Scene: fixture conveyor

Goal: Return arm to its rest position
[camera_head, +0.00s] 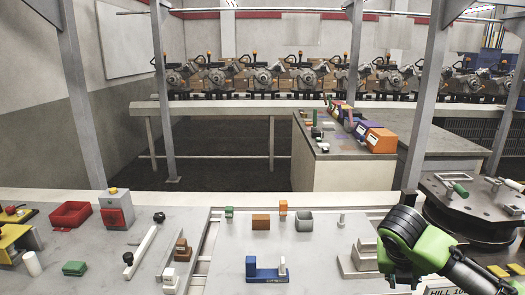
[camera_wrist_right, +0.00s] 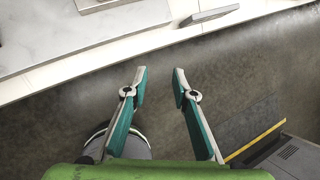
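My right arm (camera_head: 428,248), green and black, comes in at the lower right of the head view, bent above the front right edge of the table. Its gripper fingers cannot be made out there. In the right wrist view my right gripper (camera_wrist_right: 160,82) shows two teal fingers spread apart with nothing between them. They are over dark floor, short of a pale table edge (camera_wrist_right: 110,55). My left gripper and left arm are not in view.
The front table (camera_head: 330,265) holds a blue fixture (camera_head: 266,270), an orange-brown block (camera_head: 261,222), a grey bin (camera_head: 304,222), a red tray (camera_head: 70,214) and a stepped metal block (camera_head: 362,258) close to my right arm. A round dark fixture (camera_head: 480,205) stands at right. Upright posts frame the bench.

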